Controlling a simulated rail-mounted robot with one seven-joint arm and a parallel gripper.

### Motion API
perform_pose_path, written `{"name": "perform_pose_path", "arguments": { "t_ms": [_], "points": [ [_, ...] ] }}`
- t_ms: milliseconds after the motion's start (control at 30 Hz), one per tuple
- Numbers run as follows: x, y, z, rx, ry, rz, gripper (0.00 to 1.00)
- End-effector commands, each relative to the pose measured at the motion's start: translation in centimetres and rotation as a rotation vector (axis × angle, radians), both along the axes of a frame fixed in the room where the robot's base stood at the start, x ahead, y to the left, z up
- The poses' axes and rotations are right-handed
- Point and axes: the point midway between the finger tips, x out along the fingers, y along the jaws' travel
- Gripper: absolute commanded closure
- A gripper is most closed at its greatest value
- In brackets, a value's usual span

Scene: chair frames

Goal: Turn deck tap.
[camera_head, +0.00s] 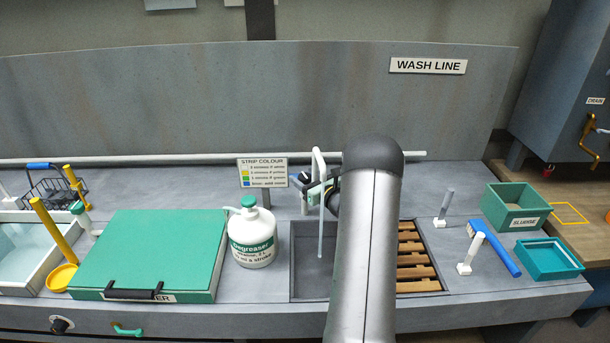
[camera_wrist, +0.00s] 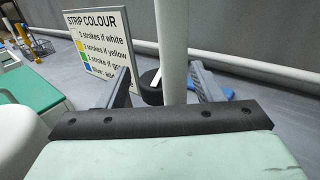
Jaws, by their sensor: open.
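The deck tap (camera_head: 319,225) is a tall white pipe with a bent top, and its spout hangs over a dark grey basin. In the wrist view the white pipe (camera_wrist: 173,40) stands upright between the two grey fingers of my gripper (camera_wrist: 163,84). My gripper (camera_head: 314,190) is open, with a finger on each side of the pipe; I cannot tell whether either touches it. A black round part (camera_wrist: 151,86) shows beside the pipe, and a blue part (camera_wrist: 224,94) lies behind the right finger. My arm and gripper hide much of the tap's base.
A strip colour sign (camera_head: 262,172) stands close left of the tap. A degreaser bottle (camera_head: 251,238) and green lid (camera_head: 150,250) are further left. The basin (camera_head: 311,276) and wooden slats (camera_head: 415,262) lie in front. A brush (camera_head: 494,248) and sludge box (camera_head: 513,207) are at right.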

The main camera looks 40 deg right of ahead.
Motion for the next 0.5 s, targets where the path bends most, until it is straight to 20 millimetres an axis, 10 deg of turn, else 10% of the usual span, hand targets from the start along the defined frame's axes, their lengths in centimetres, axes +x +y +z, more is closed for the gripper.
{"name": "perform_pose_path", "arguments": {
  "t_ms": [333, 500],
  "points": [
    [0.45, 0.04, -0.06, 0.000, 0.001, 0.000, 0.40],
    [0.43, 0.03, -0.05, 0.000, 0.001, 0.000, 0.84]
  ]
}}
